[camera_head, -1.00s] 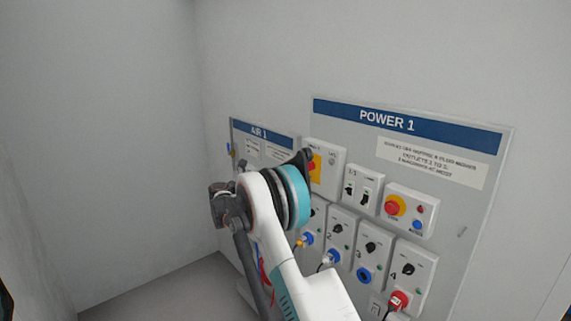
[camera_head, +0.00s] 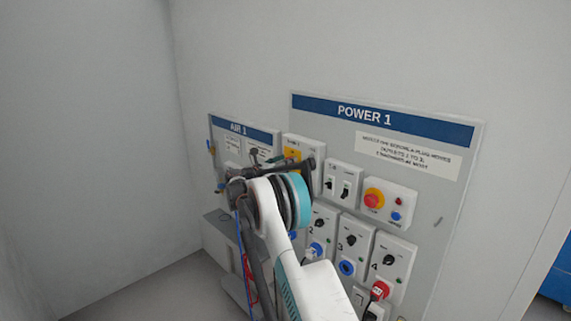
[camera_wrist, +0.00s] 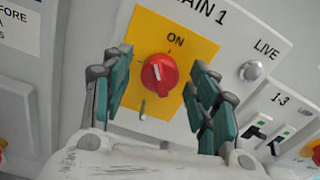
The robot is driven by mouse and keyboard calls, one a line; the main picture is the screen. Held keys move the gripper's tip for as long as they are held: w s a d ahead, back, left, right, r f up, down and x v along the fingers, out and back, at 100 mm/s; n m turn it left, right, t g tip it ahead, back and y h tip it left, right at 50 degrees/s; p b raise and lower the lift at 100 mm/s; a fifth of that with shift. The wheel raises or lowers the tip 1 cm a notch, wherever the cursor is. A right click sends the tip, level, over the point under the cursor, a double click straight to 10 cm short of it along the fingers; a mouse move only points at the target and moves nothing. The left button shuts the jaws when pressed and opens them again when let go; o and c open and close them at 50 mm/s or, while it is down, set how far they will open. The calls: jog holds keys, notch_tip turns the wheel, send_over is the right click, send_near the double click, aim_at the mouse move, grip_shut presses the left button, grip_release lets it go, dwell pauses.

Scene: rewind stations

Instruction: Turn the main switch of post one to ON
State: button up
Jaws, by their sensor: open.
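The main switch is a red rotary knob (camera_wrist: 160,73) on a yellow plate (camera_wrist: 191,46) under the label MAIN 1. ON is printed above the knob. I see no contact with the knob. In the head view the yellow plate (camera_head: 291,153) shows partly behind my wrist, and the fingers are mostly hidden.
The POWER 1 panel (camera_head: 452,195) holds small switches (camera_head: 343,183), a red stop button (camera_head: 373,198) and several outlets with plugs below. The LIVE lamp (camera_wrist: 251,70) sits right of the knob. The AIR 1 panel (camera_head: 243,129) is at left, with hoses hanging below.

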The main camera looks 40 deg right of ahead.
jog(key=shift+c, duration=0.5)
jog(key=c, duration=1)
jog(key=shift+o, duration=0.2)
jog(key=shift+m+b, duration=0.3)
jog(key=shift+f+m+b, duration=0.1)
jog(key=shift+m+b, duration=0.9)
jog(key=shift+m, duration=0.2)
jog(key=shift+m+b, duration=1.1)
jog(key=shift+m, duration=1.1)
jog(key=o, duration=1.1)
jog(key=shift+c, duration=0.2)
